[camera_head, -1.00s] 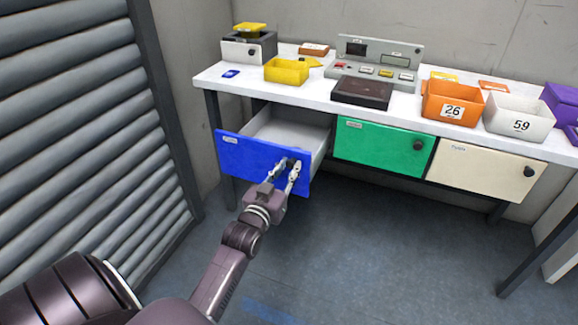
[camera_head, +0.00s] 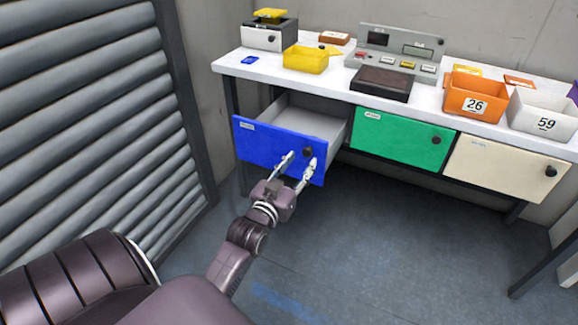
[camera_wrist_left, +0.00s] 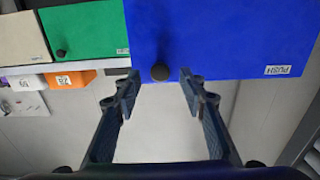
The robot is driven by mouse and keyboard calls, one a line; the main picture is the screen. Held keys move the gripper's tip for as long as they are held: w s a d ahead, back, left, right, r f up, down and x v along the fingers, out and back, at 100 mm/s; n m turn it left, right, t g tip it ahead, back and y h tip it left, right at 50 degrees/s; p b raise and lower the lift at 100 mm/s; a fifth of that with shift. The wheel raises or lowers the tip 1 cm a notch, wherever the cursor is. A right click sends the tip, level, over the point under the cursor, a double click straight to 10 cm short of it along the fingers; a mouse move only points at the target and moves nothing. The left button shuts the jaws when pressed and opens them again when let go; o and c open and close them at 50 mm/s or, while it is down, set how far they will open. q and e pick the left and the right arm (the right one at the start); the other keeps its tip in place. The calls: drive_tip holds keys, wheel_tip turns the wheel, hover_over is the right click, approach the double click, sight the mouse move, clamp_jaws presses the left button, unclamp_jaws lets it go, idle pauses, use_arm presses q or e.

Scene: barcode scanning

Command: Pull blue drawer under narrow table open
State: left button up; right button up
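The blue drawer (camera_head: 270,148) under the narrow white table (camera_head: 345,88) stands pulled out, with its light grey inside (camera_head: 300,118) showing. Its front has a round dark knob (camera_head: 308,152). My left gripper (camera_head: 300,163) is in front of the blue face, with its fingers spread apart. In the left wrist view the knob (camera_wrist_left: 160,72) lies beyond and between the open fingertips (camera_wrist_left: 158,78), and neither finger touches it. My right gripper is in neither current view.
A closed green drawer (camera_head: 400,138) and a cream drawer (camera_head: 505,168) are to the right. On the table are a yellow bin (camera_head: 305,60), a grey console (camera_head: 400,52), an orange bin (camera_head: 474,104) and a white bin (camera_head: 545,120). A slatted grey shutter (camera_head: 90,110) is at left. The floor (camera_head: 400,250) in front is clear.

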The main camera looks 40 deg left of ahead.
use_arm(q)
drive_tip(key=v, duration=0.8)
drive_tip(key=shift+s+d, duration=0.15)
drive_tip(key=shift+s, duration=0.2)
